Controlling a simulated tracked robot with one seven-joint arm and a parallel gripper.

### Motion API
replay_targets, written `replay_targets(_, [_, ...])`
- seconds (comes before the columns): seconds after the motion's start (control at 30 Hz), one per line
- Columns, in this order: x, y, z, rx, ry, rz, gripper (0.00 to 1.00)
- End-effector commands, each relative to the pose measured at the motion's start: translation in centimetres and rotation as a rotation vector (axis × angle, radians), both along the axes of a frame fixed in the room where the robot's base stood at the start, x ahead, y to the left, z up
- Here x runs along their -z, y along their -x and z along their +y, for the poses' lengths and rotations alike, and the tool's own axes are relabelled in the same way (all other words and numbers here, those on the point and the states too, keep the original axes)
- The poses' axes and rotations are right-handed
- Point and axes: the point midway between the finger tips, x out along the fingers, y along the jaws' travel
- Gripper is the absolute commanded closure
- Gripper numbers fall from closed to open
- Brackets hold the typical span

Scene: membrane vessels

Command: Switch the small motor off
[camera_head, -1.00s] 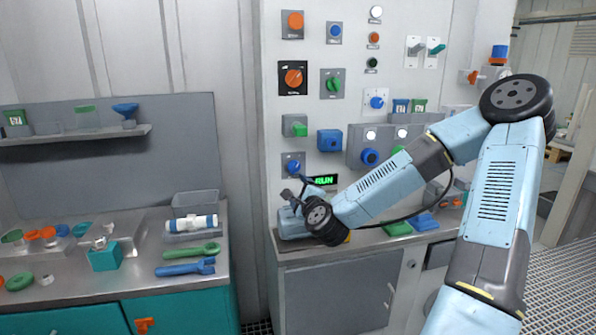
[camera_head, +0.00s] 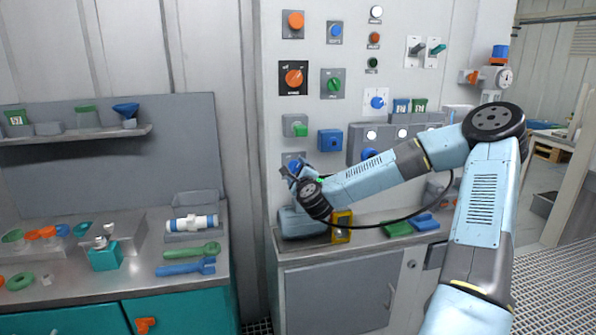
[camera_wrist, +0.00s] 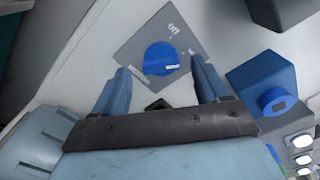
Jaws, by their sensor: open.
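The blue rotary knob (camera_wrist: 160,58) sits on a grey plate with a readable "off" label. The plate also shows in the head view (camera_head: 289,158), partly behind my gripper. My gripper (camera_wrist: 161,68) is open, with one blue finger on each side of the knob. I cannot tell whether they touch it. A grey-blue motor-like body (camera_head: 297,224) rests on the bench below. The RUN display is almost wholly hidden by my arm.
A blue box with a round button (camera_wrist: 276,100) is close to the right finger; it also shows in the head view (camera_head: 330,140). A green switch (camera_head: 298,128) is above. A yellow block (camera_head: 342,226) and green and blue trays (camera_head: 397,228) lie on the bench.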

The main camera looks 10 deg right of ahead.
Motion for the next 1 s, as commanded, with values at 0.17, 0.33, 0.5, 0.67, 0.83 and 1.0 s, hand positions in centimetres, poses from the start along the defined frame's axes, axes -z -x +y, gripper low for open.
replay_targets(0.17, [0.0,-1.8,0.1,-0.001,-0.001,-0.001,0.26])
replay_targets(0.33, [0.0,-2.4,0.0,0.001,-0.001,-0.001,0.26])
replay_targets(0.5, [0.0,-2.4,0.0,-0.001,0.000,0.000,0.26])
replay_targets(0.67, [0.0,-2.4,0.0,-0.001,0.000,0.000,0.34])
replay_targets(0.83, [0.0,-2.4,0.0,-0.001,0.000,0.000,0.50])
replay_targets(1.0, [0.0,-2.4,0.0,-0.001,0.000,0.000,0.67])
